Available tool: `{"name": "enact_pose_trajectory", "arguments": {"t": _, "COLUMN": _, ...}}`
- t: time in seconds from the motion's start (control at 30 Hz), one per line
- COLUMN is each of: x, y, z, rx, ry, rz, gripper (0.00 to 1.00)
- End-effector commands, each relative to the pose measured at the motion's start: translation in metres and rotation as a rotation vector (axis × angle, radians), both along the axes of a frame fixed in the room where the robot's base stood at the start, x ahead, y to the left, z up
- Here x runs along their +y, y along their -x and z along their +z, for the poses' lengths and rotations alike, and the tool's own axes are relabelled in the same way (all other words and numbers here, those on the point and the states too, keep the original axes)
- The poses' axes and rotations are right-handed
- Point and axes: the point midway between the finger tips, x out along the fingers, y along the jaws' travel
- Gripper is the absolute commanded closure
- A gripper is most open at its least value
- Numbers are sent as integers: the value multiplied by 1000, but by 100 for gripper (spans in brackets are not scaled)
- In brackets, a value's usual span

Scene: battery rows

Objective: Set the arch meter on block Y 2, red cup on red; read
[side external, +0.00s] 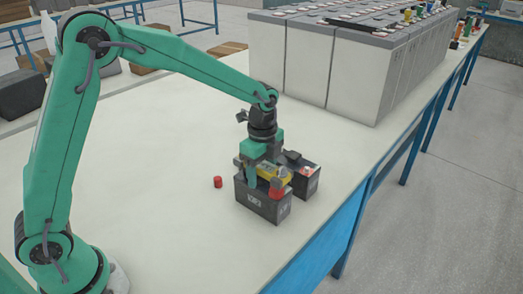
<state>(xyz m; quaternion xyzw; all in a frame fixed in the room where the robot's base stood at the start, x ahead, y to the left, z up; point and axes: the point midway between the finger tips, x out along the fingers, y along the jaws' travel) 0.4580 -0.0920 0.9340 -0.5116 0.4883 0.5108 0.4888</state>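The arch meter (272,172) is a small yellow body with a red cup (277,188) at its right front end. It is low over the nearer dark block (262,202), with its red cup at that block's top right. I cannot tell whether the cup touches the terminal under it. White marks on the block's front are too small to read surely. A second dark block (309,182) stands close behind to the right. My gripper (262,169) points down with its green fingers around the meter and appears shut on it. The meter's far end and reading are hidden.
A loose red cap (217,182) lies on the pale bench (165,190), left of the blocks. Tall grey battery cells (340,75) stand in rows behind. The bench's blue edge (335,231) runs close on the right. The bench left of the cap is clear.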

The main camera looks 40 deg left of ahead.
Motion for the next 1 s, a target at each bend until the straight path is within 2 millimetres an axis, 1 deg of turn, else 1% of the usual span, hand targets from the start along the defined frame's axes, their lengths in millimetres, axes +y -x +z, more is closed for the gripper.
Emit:
{"name": "enact_pose_trajectory", "arguments": {"t": 0.17, "x": 0, "y": 0, "z": 0, "rx": 2, "ry": 0, "rz": 0, "gripper": 39}}
{"name": "enact_pose_trajectory", "arguments": {"t": 0.37, "x": 0, "y": 0, "z": 11, "rx": -1, "ry": 0, "rz": 0, "gripper": 39}}
{"name": "enact_pose_trajectory", "arguments": {"t": 0.8, "x": 0, "y": -1, "z": 64, "rx": -3, "ry": 1, "rz": 0, "gripper": 39}}
{"name": "enact_pose_trajectory", "arguments": {"t": 1.0, "x": 0, "y": 0, "z": 77, "rx": -1, "ry": 0, "rz": 0, "gripper": 39}}
